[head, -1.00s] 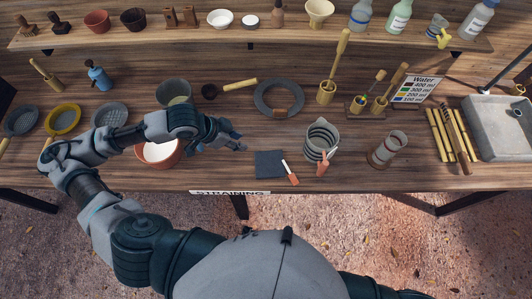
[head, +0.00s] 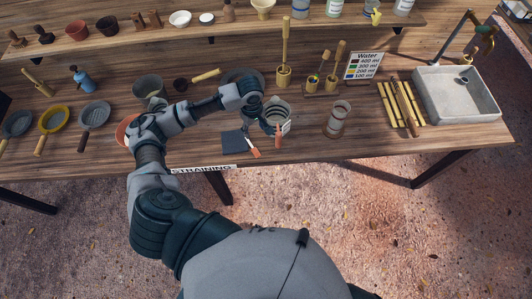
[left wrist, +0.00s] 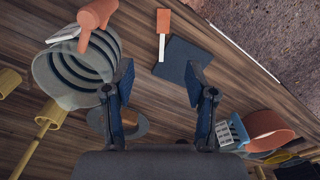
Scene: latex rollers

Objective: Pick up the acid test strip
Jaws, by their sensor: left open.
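A small white strip with an orange end, which looks like the acid test strip (head: 252,150), lies at the right edge of a dark square mat (head: 233,142). The strip (left wrist: 163,35) and mat (left wrist: 186,62) also show in the left wrist view, beyond the fingers. My left gripper (head: 268,124) is above the table, beside the mat and in front of the grey jug. In the left wrist view my left gripper (left wrist: 159,82) is open, with nothing between its fingers. The strip lies apart from the fingers. My right gripper is not in view.
A glass cylinder (head: 338,120) stands right of the jug. A reddish bowl (head: 123,130) is partly behind my arm. The table's front edge is near the mat.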

